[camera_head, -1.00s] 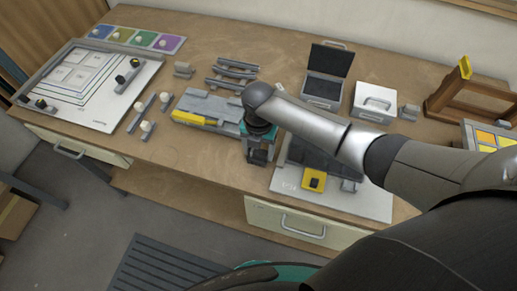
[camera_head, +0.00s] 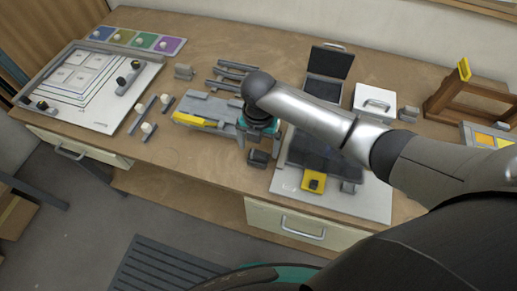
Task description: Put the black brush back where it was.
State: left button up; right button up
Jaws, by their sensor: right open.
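My right gripper (camera_head: 258,143) is above the worktable's front middle, pointing down, with its fingers spread apart. A small dark block-like thing (camera_head: 258,159), which may be the black brush, sits on the table just below and between the fingers. It looks apart from them, and its bristles cannot be made out. The grey rack with a yellow strip (camera_head: 195,120) is just left of the gripper. My left gripper is not in view.
A white board with a dark panel (camera_head: 372,201) and a yellow block (camera_head: 312,182) lies right of the gripper. An open black case (camera_head: 325,90) and a white box (camera_head: 374,98) stand behind. Small knobbed bars (camera_head: 148,130) lie left. The table's front left of the gripper is clear.

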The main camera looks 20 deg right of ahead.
aim_at(259, 152)
notch_tip(259, 152, up, 9)
jog(key=shift+f+p, duration=0.15)
jog(key=shift+p, duration=0.15)
